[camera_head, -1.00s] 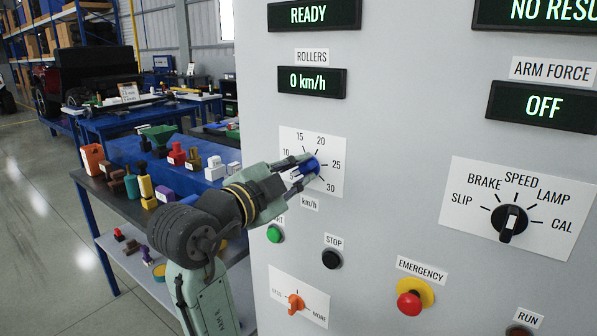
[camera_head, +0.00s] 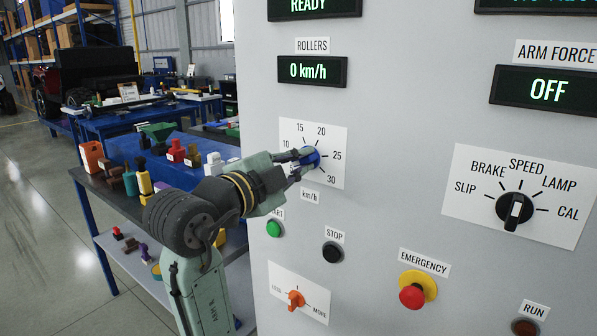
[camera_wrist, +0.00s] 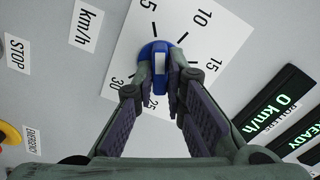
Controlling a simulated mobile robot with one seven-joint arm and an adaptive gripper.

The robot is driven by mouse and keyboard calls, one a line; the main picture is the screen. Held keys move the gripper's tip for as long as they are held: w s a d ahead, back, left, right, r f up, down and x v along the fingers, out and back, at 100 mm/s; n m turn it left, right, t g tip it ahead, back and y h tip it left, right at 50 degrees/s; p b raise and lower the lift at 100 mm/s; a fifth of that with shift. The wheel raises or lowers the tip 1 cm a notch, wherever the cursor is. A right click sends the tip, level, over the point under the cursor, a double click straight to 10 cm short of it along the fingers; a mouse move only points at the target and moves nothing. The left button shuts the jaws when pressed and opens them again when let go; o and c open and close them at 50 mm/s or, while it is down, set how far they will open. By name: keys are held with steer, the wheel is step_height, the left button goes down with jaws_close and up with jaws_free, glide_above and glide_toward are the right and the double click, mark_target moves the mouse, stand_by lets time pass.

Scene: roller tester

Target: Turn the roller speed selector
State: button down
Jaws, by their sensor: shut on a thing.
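The roller speed selector is a blue knob (camera_head: 310,157) with a white pointer bar, on a white dial plate marked from 5 to 30 km/h. In the wrist view the knob (camera_wrist: 157,59) sits between my fingertips. My gripper (camera_head: 300,158) is shut on the knob, with a finger on each side of its raised bar. In the wrist view my gripper (camera_wrist: 160,82) hides part of the dial near 20 and 25. The ROLLERS display (camera_head: 312,72) reads 0 km/h.
Below the dial are a green button (camera_head: 274,229), a black STOP button (camera_head: 332,252), an orange knob (camera_head: 296,299) and a red EMERGENCY button (camera_head: 412,295). A black selector (camera_head: 515,209) is at right. A cluttered workbench (camera_head: 88,215) stands at left.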

steer(key=shift+f+m+b, duration=0.2)
steer(key=shift+m+b, duration=3.4)
steer(key=shift+m, duration=0.4)
steer(key=c, duration=1.6)
jaws_free()
steer(key=shift+r, duration=0.1)
steer(key=shift+c, duration=0.2)
steer(key=shift+s, duration=0.1)
steer(key=v, duration=1.2)
